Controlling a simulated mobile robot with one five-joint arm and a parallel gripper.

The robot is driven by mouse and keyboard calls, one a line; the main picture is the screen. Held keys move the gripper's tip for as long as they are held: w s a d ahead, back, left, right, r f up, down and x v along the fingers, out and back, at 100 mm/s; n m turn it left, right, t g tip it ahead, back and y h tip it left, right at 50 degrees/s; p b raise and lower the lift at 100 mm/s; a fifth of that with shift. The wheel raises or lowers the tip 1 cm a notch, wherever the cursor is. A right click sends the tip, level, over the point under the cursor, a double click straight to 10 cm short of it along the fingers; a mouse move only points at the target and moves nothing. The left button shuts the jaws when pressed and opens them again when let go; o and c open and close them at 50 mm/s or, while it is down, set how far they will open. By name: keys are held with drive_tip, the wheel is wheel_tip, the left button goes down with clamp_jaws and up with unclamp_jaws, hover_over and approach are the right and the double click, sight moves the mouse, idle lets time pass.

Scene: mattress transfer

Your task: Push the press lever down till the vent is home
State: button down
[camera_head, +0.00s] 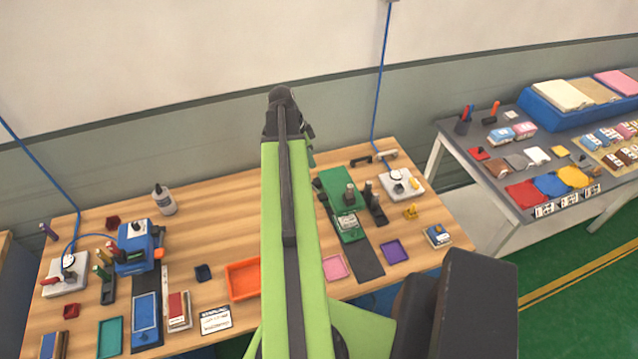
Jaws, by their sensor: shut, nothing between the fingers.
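Two small presses stand on the wooden workbench (210,222). The blue press (135,262) is at the left, with a dark upright part and an orange piece at its right side. The green press (329,184) is right of my arm, with a grey post standing over a light plate at its front. Which part of either is the lever is too small to tell, and I cannot make out the vent. My green arm rises through the middle of the view between the presses and hides part of the bench. My gripper does not show.
An orange tray (243,294) lies left of my arm, with pink (335,267) and purple (395,251) trays to its right. A grey table (480,190) with mattress samples stands at right.

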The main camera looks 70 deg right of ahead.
sight(324, 196)
drive_tip(key=b+x, duration=1.2)
drive_tip(key=x, duration=0.1)
drive_tip(key=shift+w+a+f+b, duration=0.1)
drive_tip(key=shift+a+f+b, duration=0.1)
drive_tip(key=shift+a+b, duration=0.15)
drive_tip(key=shift+a+f, duration=0.1)
drive_tip(key=shift+f, duration=0.2)
